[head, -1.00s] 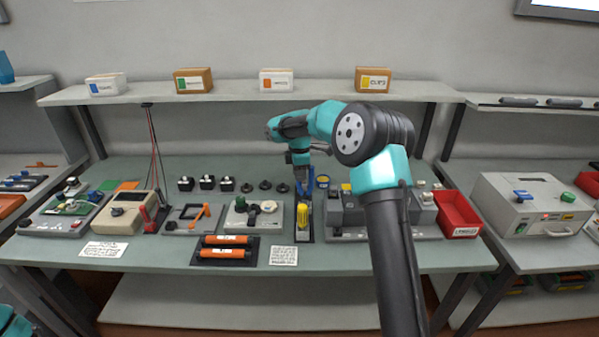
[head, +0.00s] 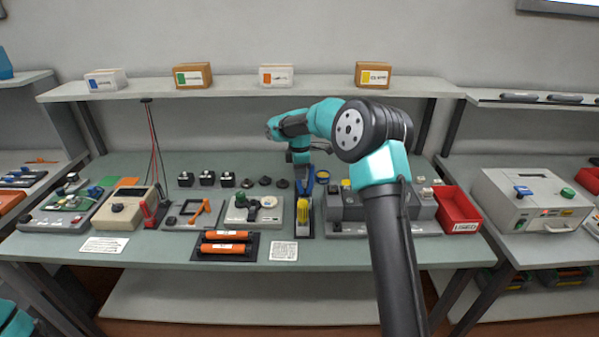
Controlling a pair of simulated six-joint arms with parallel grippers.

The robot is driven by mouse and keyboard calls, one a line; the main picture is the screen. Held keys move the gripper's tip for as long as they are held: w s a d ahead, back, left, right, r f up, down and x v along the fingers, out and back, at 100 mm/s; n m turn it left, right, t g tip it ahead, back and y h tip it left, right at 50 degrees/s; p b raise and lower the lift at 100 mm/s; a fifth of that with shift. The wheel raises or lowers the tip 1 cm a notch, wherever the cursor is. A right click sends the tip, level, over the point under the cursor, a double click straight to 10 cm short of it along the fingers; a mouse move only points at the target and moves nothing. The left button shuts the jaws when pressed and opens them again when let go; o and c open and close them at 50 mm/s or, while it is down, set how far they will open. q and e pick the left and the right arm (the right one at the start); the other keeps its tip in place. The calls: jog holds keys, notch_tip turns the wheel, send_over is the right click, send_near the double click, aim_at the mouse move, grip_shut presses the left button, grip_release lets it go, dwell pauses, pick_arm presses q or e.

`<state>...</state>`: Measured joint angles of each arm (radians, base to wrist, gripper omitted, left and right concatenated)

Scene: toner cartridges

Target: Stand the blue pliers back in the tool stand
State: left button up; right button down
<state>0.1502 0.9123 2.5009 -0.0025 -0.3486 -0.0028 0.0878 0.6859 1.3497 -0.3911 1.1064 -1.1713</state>
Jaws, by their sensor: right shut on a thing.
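The blue pliers (head: 308,184) are upright in my right gripper (head: 304,178), which is shut on them at the middle of the bench. They are just behind and above a narrow dark stand with a yellow-handled tool (head: 303,214) standing at its front. I take this for the tool stand (head: 311,231). The lower end of the pliers is hidden or too small to make out, so I cannot tell whether it is inside the stand. My left gripper is not in view.
A grey block fixture (head: 345,207) stands close right of the stand, with a red bin (head: 458,210) beyond it. A pale fixture (head: 236,211) is close on the left. Orange cartridges (head: 225,249) lie in front left. Small dark parts (head: 265,181) sit behind.

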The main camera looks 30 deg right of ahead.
jog(key=shift+f, duration=0.75)
dwell(0.8)
jog(key=c, duration=0.9)
grip_release()
jog(key=shift+c, duration=0.2)
notch_tip(320, 180, up, 18)
jog(key=shift+f, duration=0.25)
